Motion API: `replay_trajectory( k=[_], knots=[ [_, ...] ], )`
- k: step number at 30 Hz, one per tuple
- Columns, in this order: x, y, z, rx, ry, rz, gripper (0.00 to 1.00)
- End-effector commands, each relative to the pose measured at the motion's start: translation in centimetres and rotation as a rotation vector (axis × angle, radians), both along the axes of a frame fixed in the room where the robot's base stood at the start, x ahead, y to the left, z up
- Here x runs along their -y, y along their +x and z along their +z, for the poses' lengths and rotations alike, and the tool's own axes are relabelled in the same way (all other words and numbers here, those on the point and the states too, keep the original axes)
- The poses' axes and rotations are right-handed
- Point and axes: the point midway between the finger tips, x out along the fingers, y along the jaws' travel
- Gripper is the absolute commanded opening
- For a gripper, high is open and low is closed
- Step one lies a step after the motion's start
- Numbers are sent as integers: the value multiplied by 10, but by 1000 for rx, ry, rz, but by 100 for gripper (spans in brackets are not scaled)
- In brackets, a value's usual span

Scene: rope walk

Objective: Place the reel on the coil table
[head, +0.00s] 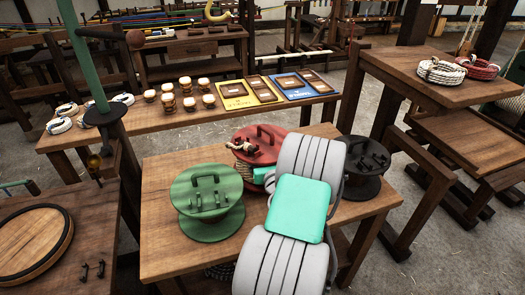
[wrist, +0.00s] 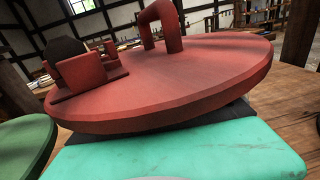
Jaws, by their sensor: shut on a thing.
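A red reel (head: 258,148) with a handle on its top flange and pale rope on its core is at the back of the near wooden table (head: 165,255). My gripper (head: 262,176) is at its core and shut on it; my arm hides part of it. In the wrist view the reel's red flange (wrist: 180,75) fills the middle, just above the teal part of my gripper, and the fingertips are hidden. I cannot tell whether the reel touches the table. At the right, a wooden table (head: 400,62) carries a white rope coil (head: 441,71) and a red one (head: 478,67).
A green reel (head: 208,195) stands left of the red one, a black reel (head: 366,160) right of it. Behind is a bench with several small jars, a yellow board (head: 262,97) and a blue board (head: 290,88). A green post (head: 83,55) rises at left.

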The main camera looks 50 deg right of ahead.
Motion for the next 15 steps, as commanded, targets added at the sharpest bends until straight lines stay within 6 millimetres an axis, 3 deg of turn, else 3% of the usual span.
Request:
replay_trajectory(
  k=[7,15],
  knots=[
    [1,1,-30,7,-4,1,17],
    [0,2,-31,7,-5,2,17]
  ],
)
